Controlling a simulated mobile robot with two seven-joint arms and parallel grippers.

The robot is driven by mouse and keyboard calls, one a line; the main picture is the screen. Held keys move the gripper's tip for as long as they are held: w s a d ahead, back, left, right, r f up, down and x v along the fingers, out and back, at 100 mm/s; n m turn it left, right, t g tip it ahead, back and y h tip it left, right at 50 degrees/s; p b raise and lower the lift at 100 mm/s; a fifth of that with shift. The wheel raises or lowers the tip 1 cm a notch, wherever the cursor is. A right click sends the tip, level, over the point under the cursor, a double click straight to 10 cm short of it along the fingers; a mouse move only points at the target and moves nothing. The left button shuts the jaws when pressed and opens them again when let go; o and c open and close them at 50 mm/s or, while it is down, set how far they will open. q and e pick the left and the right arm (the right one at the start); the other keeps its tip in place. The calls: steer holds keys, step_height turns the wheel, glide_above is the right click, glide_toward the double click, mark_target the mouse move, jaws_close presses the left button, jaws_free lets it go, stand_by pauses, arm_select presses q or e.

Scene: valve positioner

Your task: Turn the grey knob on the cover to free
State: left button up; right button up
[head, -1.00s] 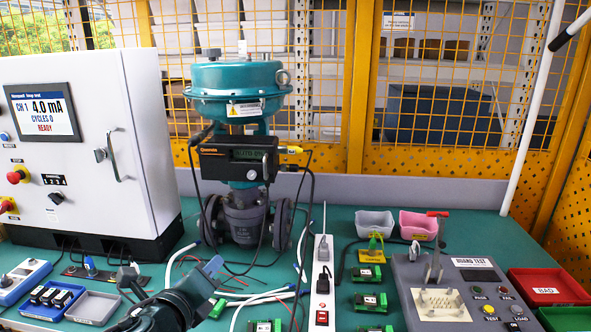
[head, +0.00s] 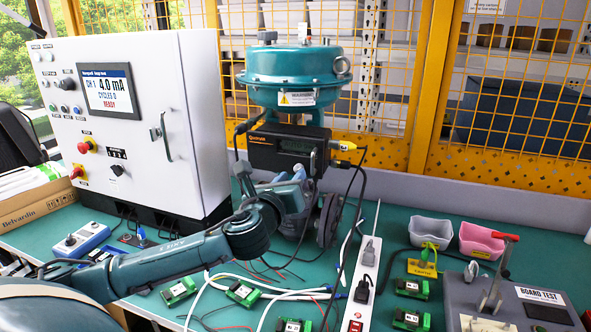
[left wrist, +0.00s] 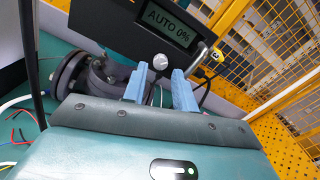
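The dark valve positioner (head: 262,150) is mounted on the teal valve, below its round actuator. In the left wrist view its cover (left wrist: 105,22) carries a display reading AUTO 0%. The small light grey knob (left wrist: 160,62) sits just below the display. My left gripper (left wrist: 159,82) has its two blue fingers apart, with the knob showing between and just beyond their tips. Nothing is gripped. In the head view my left gripper (head: 298,183) is raised just below the positioner's front. The knob's pointer direction is too small to tell. My right gripper is not in view.
A white control cabinet (head: 200,130) reading 4.0 mA stands left of the valve. Black and yellow-ended cables hang at the positioner's right side. A power strip (head: 362,270), green boards and a board test fixture (head: 535,312) occupy the right of the table.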

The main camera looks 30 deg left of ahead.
arm_select(q)
steer(key=shift+x, duration=1.65)
steer(key=shift+d, duration=0.1)
jaws_close()
